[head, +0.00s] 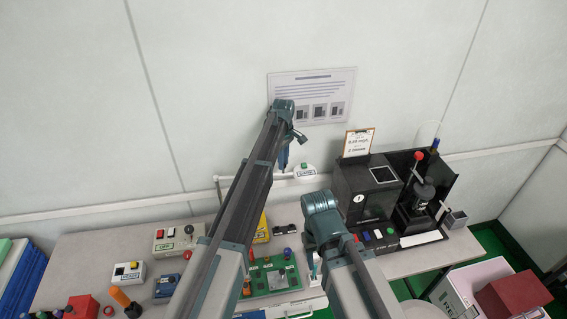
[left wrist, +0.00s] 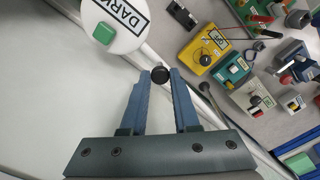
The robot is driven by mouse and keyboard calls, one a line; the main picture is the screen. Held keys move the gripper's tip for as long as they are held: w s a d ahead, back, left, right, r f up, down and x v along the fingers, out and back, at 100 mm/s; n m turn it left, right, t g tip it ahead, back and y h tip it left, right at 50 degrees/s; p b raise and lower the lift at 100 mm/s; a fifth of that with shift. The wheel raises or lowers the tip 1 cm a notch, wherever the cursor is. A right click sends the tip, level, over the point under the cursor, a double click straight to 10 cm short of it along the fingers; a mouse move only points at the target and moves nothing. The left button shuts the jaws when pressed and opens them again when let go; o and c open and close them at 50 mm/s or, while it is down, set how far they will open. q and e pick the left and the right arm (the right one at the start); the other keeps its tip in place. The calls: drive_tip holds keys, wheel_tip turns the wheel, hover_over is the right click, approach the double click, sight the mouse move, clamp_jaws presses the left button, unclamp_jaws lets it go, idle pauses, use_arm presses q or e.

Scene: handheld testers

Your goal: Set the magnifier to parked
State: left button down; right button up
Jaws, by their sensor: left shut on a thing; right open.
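The magnifier is a white round head (head: 306,171) on a white arm (head: 232,177) near the back wall. Its head shows in the left wrist view (left wrist: 116,22) with a green button and a label reading DARK. My left gripper (head: 283,162) reaches down beside the head. In the left wrist view, its blue fingers (left wrist: 161,76) are shut on a small black knob (left wrist: 160,75) near the head's rim. My right gripper (head: 314,266) hangs low over the bench, right of the green board, apart from the magnifier; its fingers are small and partly hidden by my arm.
The bench holds a green board (head: 272,277), a yellow tester (head: 261,230), a grey OFF box (head: 178,238) and a black machine (head: 365,195) at right. A notice (head: 312,95) is on the wall. Little bench surface is free among the devices.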

use_arm(q)
drive_tip(key=shift+w+a, duration=0.1)
drive_tip(key=shift+w, duration=0.2)
drive_tip(key=c, duration=0.7)
unclamp_jaws()
drive_tip(key=shift+o, duration=0.2)
drive_tip(key=shift+s, duration=0.1)
drive_tip(key=shift+r, duration=0.1)
wheel_tip(320, 180, up, 14)
drive_tip(key=p, duration=1.3)
drive_tip(key=shift+f+p, duration=0.2)
drive_tip(key=shift+p, duration=0.2)
